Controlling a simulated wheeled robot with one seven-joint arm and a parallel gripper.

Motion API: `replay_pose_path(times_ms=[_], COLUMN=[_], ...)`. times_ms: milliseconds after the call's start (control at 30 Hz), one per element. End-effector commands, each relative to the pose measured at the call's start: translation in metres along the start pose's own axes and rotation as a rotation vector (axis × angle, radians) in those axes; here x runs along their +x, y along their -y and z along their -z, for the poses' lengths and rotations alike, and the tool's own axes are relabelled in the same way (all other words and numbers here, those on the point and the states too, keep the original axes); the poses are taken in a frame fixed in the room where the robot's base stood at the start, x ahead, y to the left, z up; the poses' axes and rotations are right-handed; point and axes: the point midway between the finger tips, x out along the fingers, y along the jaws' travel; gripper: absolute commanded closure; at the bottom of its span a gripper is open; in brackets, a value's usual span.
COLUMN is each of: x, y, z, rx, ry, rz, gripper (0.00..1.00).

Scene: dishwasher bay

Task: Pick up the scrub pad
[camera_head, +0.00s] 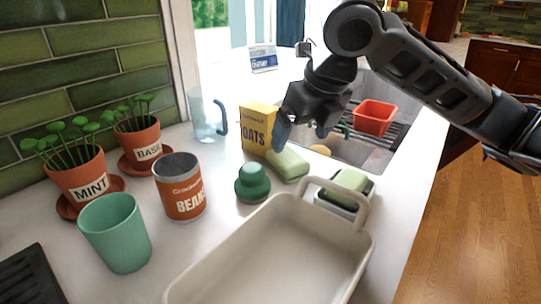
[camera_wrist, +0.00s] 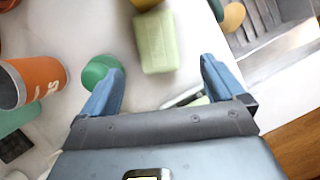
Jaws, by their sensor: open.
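I cannot tell for sure which item is the scrub pad. A pale green block (camera_head: 287,165) with rounded edges lies flat on the white counter in front of the oats box; it also shows in the wrist view (camera_wrist: 155,42), with a raised rectangle on top. A second green pad (camera_head: 350,181) sits on a small dark and white holder behind the tray handle. A round dark green knobbed piece (camera_head: 253,183) stands to the left.
A beige handled tray (camera_head: 185,292) fills the front. An orange can (camera_head: 181,190), a green cup (camera_head: 115,235) and potted herbs stand left. The yellow oats box (camera_head: 257,128) and a clear pitcher (camera_head: 207,118) are behind. The sink holds a red basket (camera_head: 375,117).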

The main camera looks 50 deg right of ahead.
Motion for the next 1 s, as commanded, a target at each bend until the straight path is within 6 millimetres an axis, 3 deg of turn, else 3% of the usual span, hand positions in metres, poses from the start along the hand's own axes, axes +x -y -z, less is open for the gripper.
replay_pose_path(times_ms=[600, 933, 1000], x=[0.07, 0.077, 0.076], y=[-0.003, -0.003, -0.003], z=[-0.006, -0.007, -0.006], rx=[0.002, 0.0, 0.0], ry=[-0.003, 0.0, 0.0], rz=[-0.001, 0.0, 0.0], gripper=[0.04, 0.04, 0.11])
